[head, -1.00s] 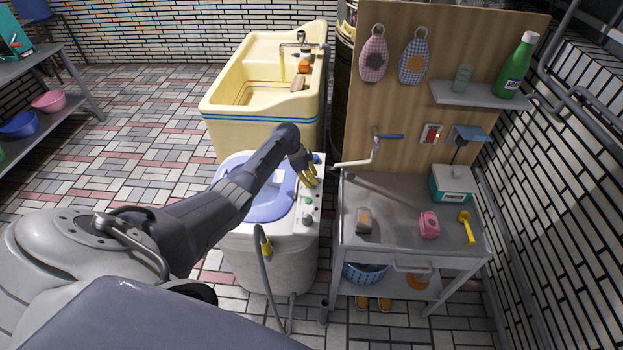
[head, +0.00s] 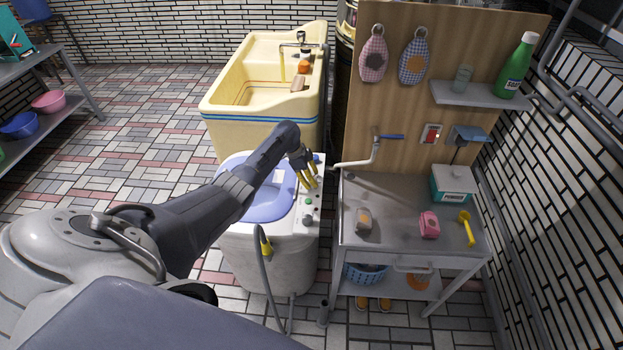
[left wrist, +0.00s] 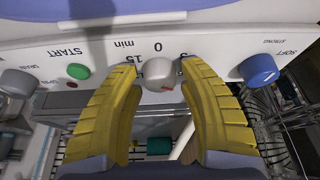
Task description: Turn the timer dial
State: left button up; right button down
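The timer dial (left wrist: 160,75) is a round light-grey knob with a small red mark, on the washing machine's (head: 268,262) white panel. The print around it, upside down in the left wrist view, reads "0", "15" and "min". My left gripper (left wrist: 160,80) has its two yellow fingers on either side of the dial, with narrow gaps showing. It is open, and I see no clear contact. In the head view my left gripper (head: 309,184) is over the panel, and its fingers hide the dial. My right gripper is not in view.
On the panel, a blue knob (left wrist: 258,70) is right of the dial, with a green START button (left wrist: 77,71) and a grey knob (left wrist: 18,82) to the left. A metal table (head: 390,195) stands close on the machine's right. A yellow sink (head: 225,110) is behind.

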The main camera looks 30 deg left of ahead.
pick_arm(q)
jog(key=shift+o, duration=1.4)
jog(key=shift+r, duration=0.1)
jog(key=v, duration=1.1)
jog(key=shift+r, duration=0.4)
jog(key=shift+s+a, duration=0.1)
jog(key=shift+a, duration=0.05)
